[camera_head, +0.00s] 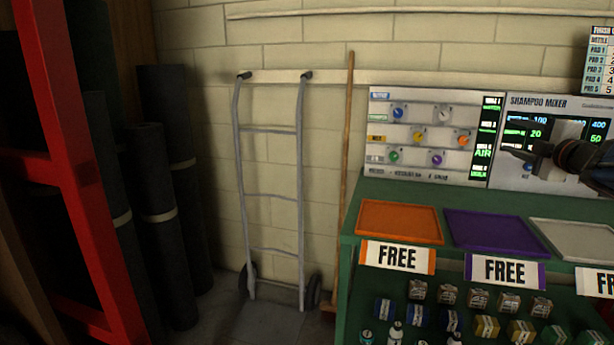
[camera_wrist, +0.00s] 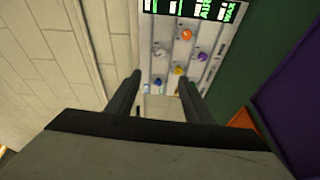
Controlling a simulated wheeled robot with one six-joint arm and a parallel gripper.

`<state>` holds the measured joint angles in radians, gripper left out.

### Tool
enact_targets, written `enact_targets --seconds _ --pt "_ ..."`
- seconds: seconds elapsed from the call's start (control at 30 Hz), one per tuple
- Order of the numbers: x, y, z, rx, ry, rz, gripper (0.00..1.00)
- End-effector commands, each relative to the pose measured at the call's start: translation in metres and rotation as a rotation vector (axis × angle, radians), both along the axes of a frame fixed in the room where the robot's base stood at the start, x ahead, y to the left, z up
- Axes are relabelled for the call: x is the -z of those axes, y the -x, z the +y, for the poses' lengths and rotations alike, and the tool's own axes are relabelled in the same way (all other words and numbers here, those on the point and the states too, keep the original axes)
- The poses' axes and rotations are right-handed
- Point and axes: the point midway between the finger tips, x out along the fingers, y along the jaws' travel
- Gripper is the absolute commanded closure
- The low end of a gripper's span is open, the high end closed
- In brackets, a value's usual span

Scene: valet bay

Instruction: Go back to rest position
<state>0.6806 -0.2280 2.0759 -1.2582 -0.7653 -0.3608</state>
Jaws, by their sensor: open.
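My gripper (camera_head: 527,153) is at the right of the head view, in front of the shampoo mixer panel (camera_head: 552,101), above the green counter. In the wrist view my gripper (camera_wrist: 160,80) has its two dark fingers apart, with nothing between them. Beyond the fingers is the control panel (camera_wrist: 200,40) with coloured knobs, which also shows in the head view (camera_head: 430,120). My arm hides part of the mixer panel and its displays.
The green counter (camera_head: 350,238) holds an orange tray (camera_head: 400,222), a purple tray (camera_head: 497,230) and a pale tray (camera_head: 575,238). Small packs and bottles sit below. A hand truck (camera_head: 272,192), a pole (camera_head: 347,170), dark rolls (camera_head: 160,200) and a red frame (camera_head: 68,175) stand left.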

Motion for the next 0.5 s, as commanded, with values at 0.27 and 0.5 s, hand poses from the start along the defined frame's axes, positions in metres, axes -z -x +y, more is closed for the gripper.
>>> enact_targets --seconds 0.27,0.5 --pt "0.000 0.009 0.011 0.114 -0.127 -0.005 0.53" --pt "0.020 0.035 0.027 0.273 -0.339 0.023 0.53"
